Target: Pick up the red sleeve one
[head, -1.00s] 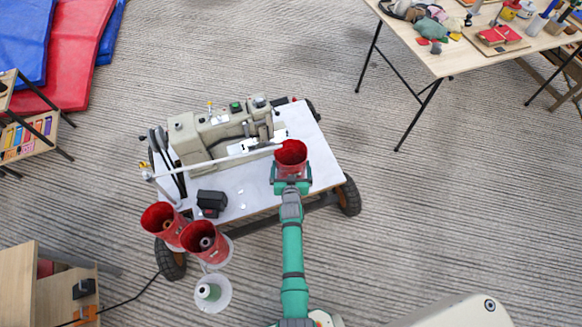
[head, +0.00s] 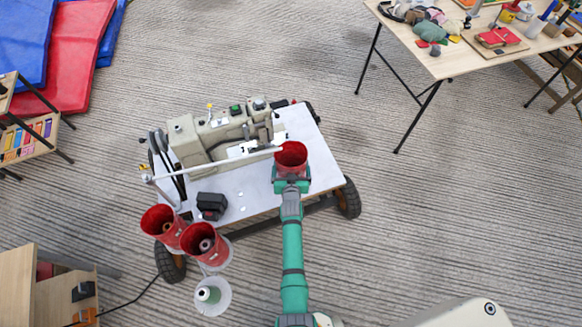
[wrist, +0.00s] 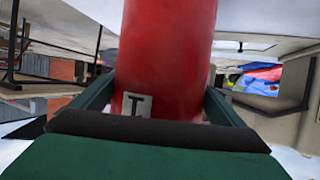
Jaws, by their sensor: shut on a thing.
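A red sleeve (head: 291,158), open at the top with a dark red inside, stands upright at the right part of the white cart top. My gripper (head: 291,181) is shut on it from the near side. In the wrist view the red sleeve (wrist: 166,60) fills the space between my green fingers, and a small pale label with a letter T shows low on it. I cannot tell whether its base touches the cart top. Two similar red sleeves (head: 204,243) (head: 162,222) stand at the cart's near left corner, around thread cones.
A beige sewing machine (head: 218,135) stands on the wheeled cart (head: 265,197), with a white rod reaching close to the held sleeve. A dark box (head: 211,204) sits nearby. A cluttered table (head: 455,58) is at upper right. The floor between is clear.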

